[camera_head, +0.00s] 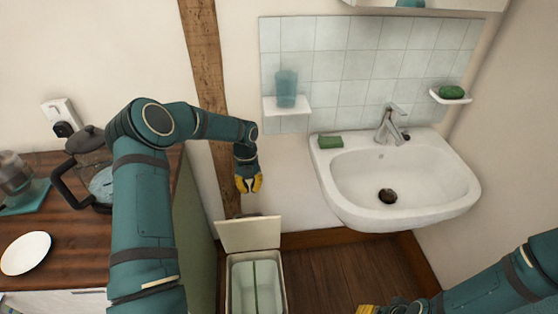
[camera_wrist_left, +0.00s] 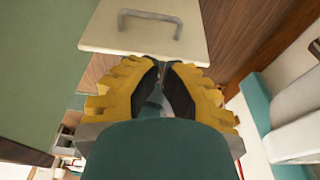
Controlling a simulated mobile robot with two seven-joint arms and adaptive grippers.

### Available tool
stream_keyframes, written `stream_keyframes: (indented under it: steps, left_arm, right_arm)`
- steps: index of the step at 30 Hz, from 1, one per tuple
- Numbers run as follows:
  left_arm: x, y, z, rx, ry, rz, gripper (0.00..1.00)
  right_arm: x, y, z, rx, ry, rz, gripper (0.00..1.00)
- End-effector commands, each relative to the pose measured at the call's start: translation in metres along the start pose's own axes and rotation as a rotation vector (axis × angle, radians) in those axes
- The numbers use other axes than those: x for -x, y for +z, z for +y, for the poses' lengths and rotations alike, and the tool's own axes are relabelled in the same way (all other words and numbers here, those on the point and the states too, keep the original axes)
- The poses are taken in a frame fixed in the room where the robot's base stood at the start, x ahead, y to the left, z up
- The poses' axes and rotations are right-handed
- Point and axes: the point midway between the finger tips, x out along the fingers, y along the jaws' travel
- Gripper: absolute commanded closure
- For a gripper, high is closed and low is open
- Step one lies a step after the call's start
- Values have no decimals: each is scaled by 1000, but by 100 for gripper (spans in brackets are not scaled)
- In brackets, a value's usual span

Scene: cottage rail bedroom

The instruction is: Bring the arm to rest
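My left arm comes in from the left in the head view. Its gripper (camera_head: 249,186) hangs in front of the wall, above the raised lid of a bin, pointing down. The yellow fingers look parted with nothing between them. In the left wrist view the left gripper (camera_wrist_left: 161,64) shows a narrow gap between its dark pads, and no object is held there. My right gripper (camera_head: 368,310) shows only as a bit of yellow at the bottom edge. Its fingertips are cut off, so its state is unclear.
The bin (camera_head: 234,276) stands open, its lid (camera_head: 250,235) raised. A white basin (camera_head: 340,186) is to the right, with a green sponge (camera_head: 330,142) on its rim. A blue cup (camera_head: 286,88) stands on a wall shelf. A coffee pot (camera_head: 88,147) and plate (camera_head: 26,253) are on the left counter.

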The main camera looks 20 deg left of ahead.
Motion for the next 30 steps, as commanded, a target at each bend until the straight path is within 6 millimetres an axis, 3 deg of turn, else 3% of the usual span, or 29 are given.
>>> stream_keyframes:
  steps: [5,11,21,30]
  left_arm:
    - [-1,-2,-2,8,-4,1,100]
    - [-23,-26,-35,178,-65,13,100]
    - [-79,-113,-110,834,-221,129,100]
    - [-114,-194,-135,1499,-271,277,100]
  right_arm:
    - [0,0,0,0,0,0,53]
    - [0,0,0,0,0,0,53]
    - [0,0,0,0,0,0,53]
    - [0,0,0,0,0,0,53]
